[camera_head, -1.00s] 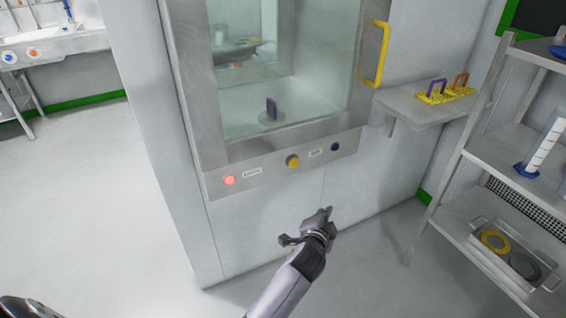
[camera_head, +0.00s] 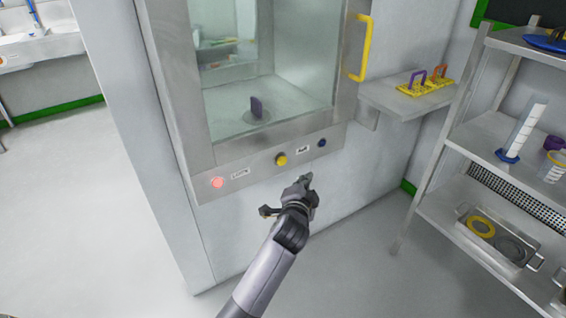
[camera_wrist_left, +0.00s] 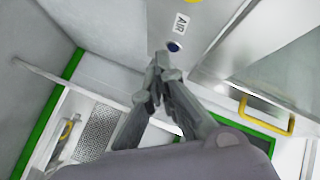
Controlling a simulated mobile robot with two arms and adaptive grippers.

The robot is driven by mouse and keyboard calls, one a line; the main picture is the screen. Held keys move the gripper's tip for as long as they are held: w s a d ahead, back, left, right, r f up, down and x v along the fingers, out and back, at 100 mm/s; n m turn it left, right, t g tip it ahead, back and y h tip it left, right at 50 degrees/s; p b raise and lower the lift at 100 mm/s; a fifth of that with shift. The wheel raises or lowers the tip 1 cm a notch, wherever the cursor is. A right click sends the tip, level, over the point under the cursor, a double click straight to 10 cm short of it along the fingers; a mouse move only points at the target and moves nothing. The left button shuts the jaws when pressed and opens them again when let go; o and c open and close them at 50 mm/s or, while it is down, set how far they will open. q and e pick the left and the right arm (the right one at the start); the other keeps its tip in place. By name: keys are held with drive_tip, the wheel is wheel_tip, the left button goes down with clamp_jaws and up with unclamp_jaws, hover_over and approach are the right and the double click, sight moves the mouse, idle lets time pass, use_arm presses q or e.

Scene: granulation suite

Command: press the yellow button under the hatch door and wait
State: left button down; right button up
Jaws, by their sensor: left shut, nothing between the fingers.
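The yellow button (camera_head: 281,160) sits on the steel panel under the glass hatch door (camera_head: 262,75), between a lit red light (camera_head: 217,183) and a dark blue button (camera_head: 322,143). My left gripper (camera_head: 305,182) is shut and empty, below and a little right of the yellow button in the picture, apart from the panel. In the left wrist view my closed fingertips (camera_wrist_left: 161,66) appear just below the blue button (camera_wrist_left: 174,46), beside the AIR label. The yellow button (camera_wrist_left: 194,1) is only partly visible at the top edge there. My right gripper is not in view.
The hatch door has a yellow handle (camera_head: 362,48). A small shelf (camera_head: 385,97) at right holds a yellow rack (camera_head: 425,88) with padlock-like pieces. A steel shelving unit (camera_head: 440,212) stands at the right. The floor at left is clear.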

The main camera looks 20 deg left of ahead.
sight(282, 161)
use_arm(q)
drive_tip(key=w+a, duration=0.4)
drive_tip(key=a, duration=0.1)
drive_tip(key=shift+a, duration=0.2)
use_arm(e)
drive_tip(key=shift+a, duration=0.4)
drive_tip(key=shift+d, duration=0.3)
use_arm(q)
drive_tip(key=shift+w, duration=0.1)
idle(0.6)
drive_tip(key=shift+w+a, duration=0.2)
drive_tip(key=shift+a, duration=0.1)
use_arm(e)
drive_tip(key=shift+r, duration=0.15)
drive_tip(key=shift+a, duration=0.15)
